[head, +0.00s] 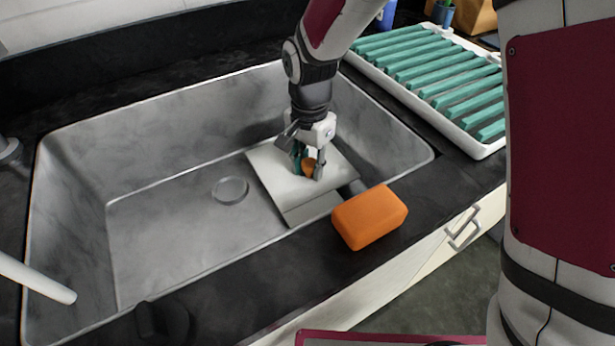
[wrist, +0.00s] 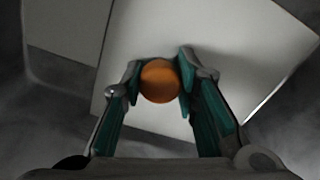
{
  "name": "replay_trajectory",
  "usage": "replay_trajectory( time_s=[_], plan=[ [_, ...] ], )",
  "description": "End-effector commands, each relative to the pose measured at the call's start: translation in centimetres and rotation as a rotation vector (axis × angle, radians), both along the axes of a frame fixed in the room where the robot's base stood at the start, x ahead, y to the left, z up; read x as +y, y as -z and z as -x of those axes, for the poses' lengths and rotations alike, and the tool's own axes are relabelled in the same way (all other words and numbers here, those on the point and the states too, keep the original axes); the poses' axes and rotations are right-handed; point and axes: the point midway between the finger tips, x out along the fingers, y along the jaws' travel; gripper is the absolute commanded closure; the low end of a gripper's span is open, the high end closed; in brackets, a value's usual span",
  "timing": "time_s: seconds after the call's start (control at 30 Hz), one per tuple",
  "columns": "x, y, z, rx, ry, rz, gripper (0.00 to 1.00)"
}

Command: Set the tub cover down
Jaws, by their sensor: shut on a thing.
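The tub cover is a flat pale square lid (head: 270,167) with an orange-brown round knob (head: 308,166). It is in the right part of the sink, and in the wrist view the lid (wrist: 225,40) fills much of the picture. My gripper (head: 309,170) points down and is shut on the knob, with a teal-padded finger on each side of it in the wrist view (wrist: 160,82). Under the lid's near edge shows a pale box-like part (head: 310,211), likely the tub. Whether the lid touches it is hard to tell.
The grey sink (head: 150,240) has free floor to the left, with a round drain (head: 230,190). An orange sponge-like block (head: 370,217) lies on the dark counter's front edge. A white rack with teal slats (head: 430,75) stands at the right. A white faucet spout (head: 35,278) reaches in at left.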

Motion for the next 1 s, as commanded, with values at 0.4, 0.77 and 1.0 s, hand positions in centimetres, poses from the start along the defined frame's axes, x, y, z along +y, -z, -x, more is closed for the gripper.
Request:
replay_trajectory(
  time_s=[0.4, 0.77, 1.0],
  plan=[
    [0.0, 3.6, 0.0, -0.001, 0.0, 0.0, 1.0],
    [0.0, 3.9, 0.0, -0.001, 0.0, -0.001, 0.54],
    [0.0, 3.9, 0.0, 0.0, 0.0, 0.0, 0.52]
  ],
)
